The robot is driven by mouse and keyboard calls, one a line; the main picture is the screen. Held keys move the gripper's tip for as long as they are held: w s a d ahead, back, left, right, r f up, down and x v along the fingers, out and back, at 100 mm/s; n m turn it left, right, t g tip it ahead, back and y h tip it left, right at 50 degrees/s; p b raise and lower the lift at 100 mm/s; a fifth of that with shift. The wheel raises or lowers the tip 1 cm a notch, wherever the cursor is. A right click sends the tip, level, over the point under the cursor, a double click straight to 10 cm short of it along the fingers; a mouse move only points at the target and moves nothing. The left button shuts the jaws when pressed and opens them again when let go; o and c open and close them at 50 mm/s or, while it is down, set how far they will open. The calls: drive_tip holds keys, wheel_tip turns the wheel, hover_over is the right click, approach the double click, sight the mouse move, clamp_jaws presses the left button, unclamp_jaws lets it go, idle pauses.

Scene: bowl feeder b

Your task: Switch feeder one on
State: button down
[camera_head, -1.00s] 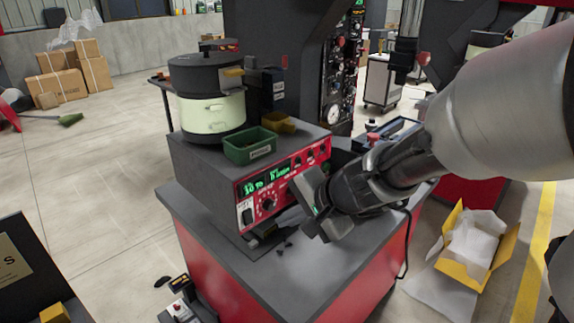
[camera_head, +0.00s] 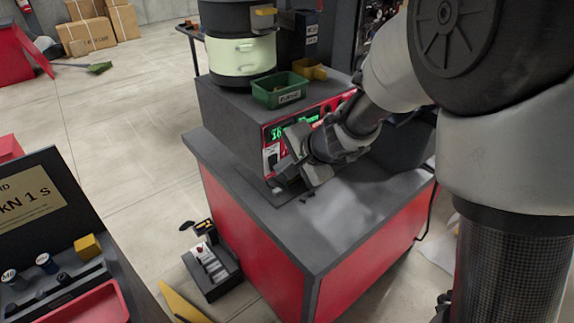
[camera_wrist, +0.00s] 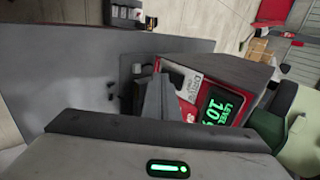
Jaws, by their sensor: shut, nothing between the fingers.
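The feeder's control box stands on a grey-topped bench. Its red front panel (camera_head: 267,134) has a lit green display (camera_head: 279,132), which reads "LEVEL" with digits in the wrist view (camera_wrist: 217,107). A pale switch plate (camera_head: 271,154) sits at the panel's lower left; my gripper partly covers that area. The black and cream bowl feeder (camera_head: 240,55) stands on the box. My gripper (camera_head: 284,174) is shut and empty, close in front of the panel's lower left. In the wrist view, its fingers (camera_wrist: 154,98) overlap the panel edge beside a pale label. I cannot tell whether they touch the switch.
A green bin (camera_head: 280,90) and a yellow bin (camera_head: 311,70) sit on the box. Small dark bits (camera_head: 307,196) lie on the bench top (camera_head: 310,230). A tool tray (camera_head: 212,270) stands on the floor at left. The bench front is clear.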

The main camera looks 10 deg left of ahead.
drive_tip(key=shift+w+a+r+b, duration=0.1)
drive_tip(key=shift+r+b, duration=0.4)
drive_tip(key=shift+r, duration=0.35)
idle(0.3)
idle(0.4)
